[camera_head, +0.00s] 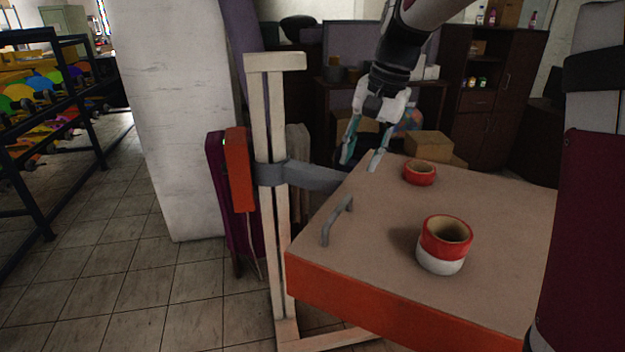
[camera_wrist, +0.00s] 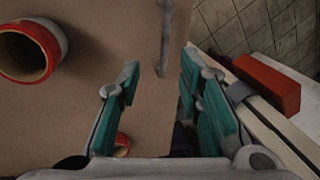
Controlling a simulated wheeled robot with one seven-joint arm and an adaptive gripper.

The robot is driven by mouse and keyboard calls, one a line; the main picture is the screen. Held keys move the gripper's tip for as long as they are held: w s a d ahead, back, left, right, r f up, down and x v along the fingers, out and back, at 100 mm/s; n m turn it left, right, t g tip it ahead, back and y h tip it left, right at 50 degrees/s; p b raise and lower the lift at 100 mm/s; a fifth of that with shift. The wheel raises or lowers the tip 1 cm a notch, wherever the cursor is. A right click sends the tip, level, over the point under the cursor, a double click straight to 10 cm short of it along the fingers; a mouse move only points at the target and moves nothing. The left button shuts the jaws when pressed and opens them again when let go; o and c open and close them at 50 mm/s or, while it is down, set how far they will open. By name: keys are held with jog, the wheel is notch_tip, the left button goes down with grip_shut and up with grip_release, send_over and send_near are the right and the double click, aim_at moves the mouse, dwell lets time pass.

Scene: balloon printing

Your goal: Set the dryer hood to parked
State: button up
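The dryer hood appears to be the broad slab with a tan top and orange sides (camera_head: 400,291), joined by a grey arm (camera_head: 310,177) to a cream upright post (camera_head: 268,115). A grey bar handle (camera_head: 337,220) stands on its top near the left edge; it also shows in the wrist view (camera_wrist: 165,38). My gripper (camera_head: 361,164) is open and empty above the slab's far left corner, beyond the handle. In the wrist view the open teal-padded fingers (camera_wrist: 160,75) point toward the handle, apart from it.
A red-and-white ring (camera_head: 445,258) and a smaller red ring (camera_head: 420,180) sit on the slab. An orange box (camera_head: 238,170) hangs at the post. A white pillar (camera_head: 178,120) and a dark rack (camera_head: 50,120) stand left.

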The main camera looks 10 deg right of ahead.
jog(key=w, duration=0.2)
jog(key=p, duration=0.2)
send_near(340, 208)
jog(key=shift+m, duration=0.3)
jog(key=x, duration=0.8)
jog(key=shift+w+f, duration=0.1)
jog(key=shift+f, duration=0.05)
grip_shut()
